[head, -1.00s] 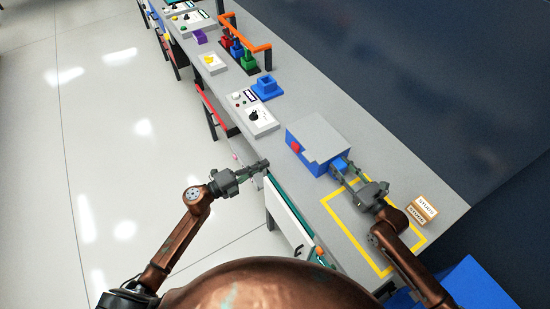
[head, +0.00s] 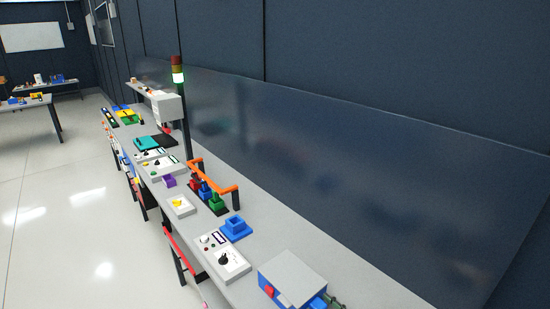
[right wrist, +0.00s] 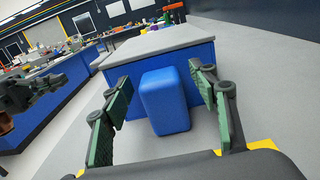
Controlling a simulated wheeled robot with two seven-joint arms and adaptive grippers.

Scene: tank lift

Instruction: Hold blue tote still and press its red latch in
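The blue tote (head: 292,281) has a grey lid and sits on the bench at the bottom of the head view. Its red latch (head: 269,290) shows on the left-facing side. In the right wrist view, the blue tote (right wrist: 205,54) is straight ahead, with a blue block-shaped handle (right wrist: 165,100) sticking out toward me. My right gripper (right wrist: 160,77) is open, with green-padded fingers on either side of the handle and small gaps visible. Only its fingertips show in the head view. A dark gripper part, seemingly my left gripper (right wrist: 30,92), shows at the right wrist view's left edge; its fingers are unclear.
A control panel with a black knob (head: 224,258) and a blue open holder (head: 235,229) stand beyond the tote. An orange rail (head: 213,175) over coloured blocks is farther along. A dark wall panel (head: 330,170) runs along the bench's right side.

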